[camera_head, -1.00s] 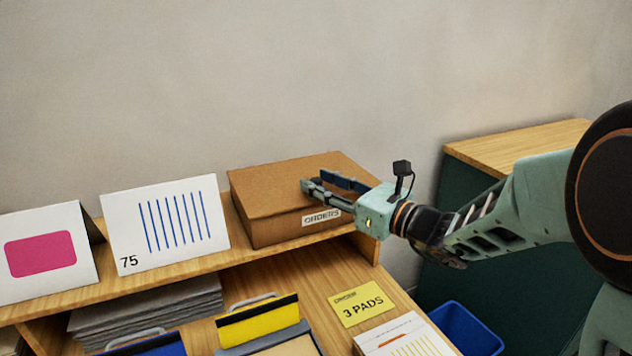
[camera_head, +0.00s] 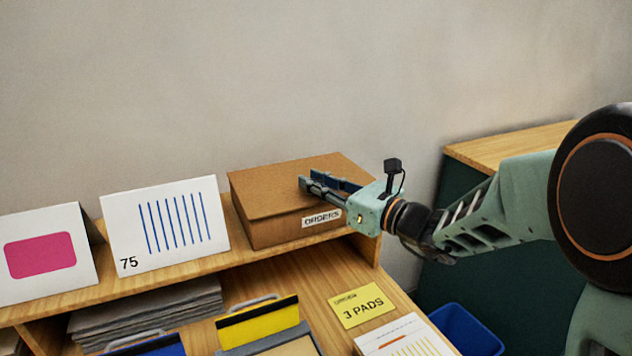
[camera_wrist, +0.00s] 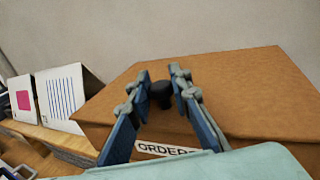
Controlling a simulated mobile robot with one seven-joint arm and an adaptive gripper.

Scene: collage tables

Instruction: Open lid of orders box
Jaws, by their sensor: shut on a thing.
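The orders box (camera_head: 262,208) is a brown cardboard box with a white "ORDERS" label (camera_head: 321,218) on its front. It stands on the wooden shelf, and its lid (camera_head: 262,178) lies flat and closed. My gripper (camera_head: 308,179) reaches in from the right over the front of the lid. In the wrist view a small dark knob (camera_wrist: 160,90) sits on the lid between my fingertips (camera_wrist: 159,74), and my gripper is shut on it. The fingers hide the knob in the head view.
A white card marked 75 (camera_head: 185,236) and a pink-patch card (camera_head: 62,275) stand left of the box. Below are grey sheets (camera_head: 165,308), a yellow holder (camera_head: 262,324) and a "3 PADS" note (camera_head: 362,304). A blue bin (camera_head: 468,328) is at lower right.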

